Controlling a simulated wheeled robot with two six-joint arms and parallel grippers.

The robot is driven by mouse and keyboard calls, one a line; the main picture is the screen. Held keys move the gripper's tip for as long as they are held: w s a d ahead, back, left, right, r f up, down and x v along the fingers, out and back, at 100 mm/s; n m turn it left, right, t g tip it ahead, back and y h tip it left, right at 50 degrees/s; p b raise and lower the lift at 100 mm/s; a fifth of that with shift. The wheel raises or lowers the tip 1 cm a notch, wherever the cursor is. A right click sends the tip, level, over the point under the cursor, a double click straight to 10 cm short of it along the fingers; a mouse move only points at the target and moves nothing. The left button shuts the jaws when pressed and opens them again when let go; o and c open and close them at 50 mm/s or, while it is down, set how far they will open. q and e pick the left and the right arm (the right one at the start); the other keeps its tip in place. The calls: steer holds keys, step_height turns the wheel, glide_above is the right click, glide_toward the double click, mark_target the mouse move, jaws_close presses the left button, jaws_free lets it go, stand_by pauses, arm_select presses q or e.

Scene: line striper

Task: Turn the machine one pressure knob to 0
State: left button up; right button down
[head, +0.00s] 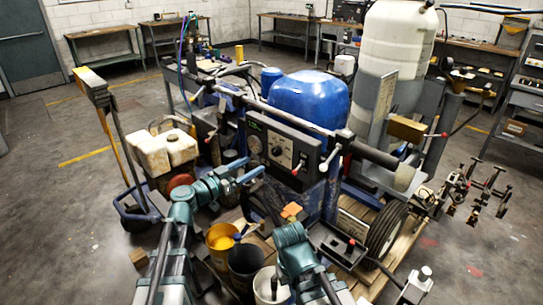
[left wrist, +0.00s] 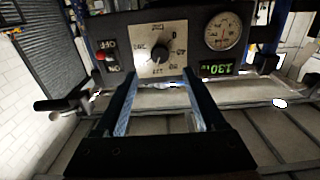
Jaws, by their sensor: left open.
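The line striper's dark control panel (head: 288,143) stands in the middle of the head view. Its pressure knob (head: 277,151) is a small dark knob on a pale dial plate. In the left wrist view the black knob (left wrist: 160,53) sits at the dial's centre, with printed marks around it; its pointer direction is too small to tell. My left gripper (head: 250,168) is just in front of the panel. In its wrist view the left gripper (left wrist: 160,73) is open, its fingers at either side below the knob, with nothing between them. My right gripper does not show clearly.
Beside the knob are a round gauge (left wrist: 222,30), a green-lit display (left wrist: 216,68) and a red switch (left wrist: 108,57). A blue tank (head: 308,98) rises behind the panel. Buckets (head: 245,262) stand below, near my arms. Open floor lies at left.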

mark_target(274, 153)
arm_select(q)
steer(key=x, duration=0.9)
steer(key=shift+w+d, duration=0.1)
jaws_close()
